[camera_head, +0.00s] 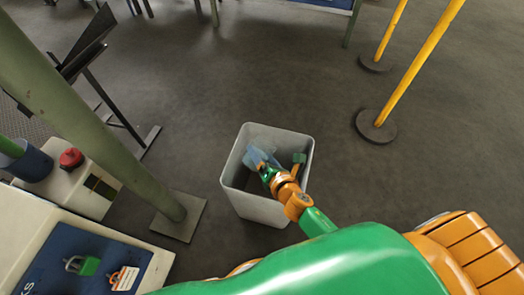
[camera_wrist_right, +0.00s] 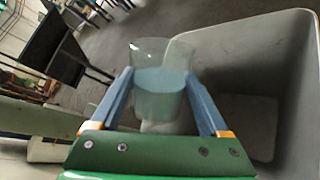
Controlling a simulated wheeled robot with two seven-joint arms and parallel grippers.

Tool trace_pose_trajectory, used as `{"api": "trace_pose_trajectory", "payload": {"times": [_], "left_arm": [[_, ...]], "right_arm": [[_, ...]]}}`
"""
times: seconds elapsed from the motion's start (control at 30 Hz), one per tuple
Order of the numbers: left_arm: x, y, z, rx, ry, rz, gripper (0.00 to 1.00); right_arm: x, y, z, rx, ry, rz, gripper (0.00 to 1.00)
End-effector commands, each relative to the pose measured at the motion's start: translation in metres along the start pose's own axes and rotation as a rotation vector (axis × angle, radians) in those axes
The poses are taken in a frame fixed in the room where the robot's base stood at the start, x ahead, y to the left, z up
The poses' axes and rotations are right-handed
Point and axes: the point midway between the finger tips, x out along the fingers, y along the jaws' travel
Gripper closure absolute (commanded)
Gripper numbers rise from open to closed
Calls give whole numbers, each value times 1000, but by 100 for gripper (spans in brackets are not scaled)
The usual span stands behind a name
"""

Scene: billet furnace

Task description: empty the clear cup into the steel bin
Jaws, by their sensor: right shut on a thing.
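The grey steel bin (camera_head: 258,208) stands on the floor with its open top up; its inner wall fills the right of the right wrist view (camera_wrist_right: 260,75). My right gripper (camera_head: 262,163) reaches over the bin's opening. Its fingers (camera_wrist_right: 163,105) are shut on the clear cup (camera_wrist_right: 160,82), which is between them and see-through. The cup has a pale blue lower part; I cannot tell whether that is its contents. In the head view the cup (camera_head: 256,154) shows faintly within the bin's outline, partly hidden by the gripper. My left gripper is not in view.
A green post (camera_head: 110,130) with a square foot stands left of the bin. Yellow posts (camera_head: 415,65) stand at upper right. Floor around the bin is mostly clear.

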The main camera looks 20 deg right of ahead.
Motion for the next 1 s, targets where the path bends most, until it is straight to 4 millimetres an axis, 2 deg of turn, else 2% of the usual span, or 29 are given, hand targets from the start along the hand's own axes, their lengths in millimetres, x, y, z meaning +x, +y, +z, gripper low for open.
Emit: {"api": "trace_pose_trajectory", "payload": {"times": [0.03,0.27,0.7,0.9,1.0], "left_arm": [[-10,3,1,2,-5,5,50],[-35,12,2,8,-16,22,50],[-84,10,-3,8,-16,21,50],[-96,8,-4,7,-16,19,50],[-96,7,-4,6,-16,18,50]], "right_arm": [[-2,4,5,15,11,-1,76],[-4,8,11,114,69,0,76],[-7,12,28,378,221,1,76],[-6,11,37,538,313,1,76],[-6,10,38,603,349,2,76]]}}
